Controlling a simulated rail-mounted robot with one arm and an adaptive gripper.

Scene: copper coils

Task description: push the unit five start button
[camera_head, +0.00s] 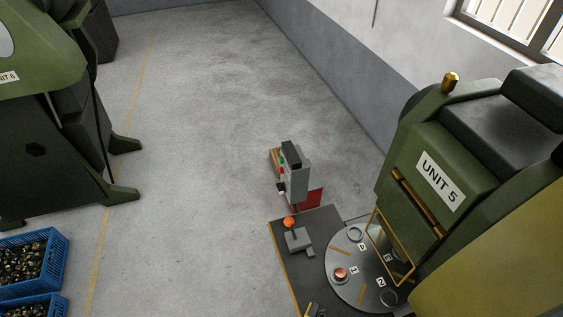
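The green machine with the "UNIT 5" sign (439,181) stands at the right. Beside it, at the centre, a grey control box (298,183) stands upright. Its left side carries small coloured buttons, seen at a steep angle; a green one (281,161) shows near the top. Their labels cannot be read, so I cannot tell which is the start button. My gripper does not show clearly in this view. A small yellow and dark shape (314,310) at the bottom edge is cut off, and I cannot tell what it is.
A round numbered table (345,291) holds a copper piece (340,273) in front of the machine. An orange-knobbed lever (289,222) stands at its left. Another green machine (40,130) and blue crates (58,262) stand at left. The grey floor (200,150) between is clear.

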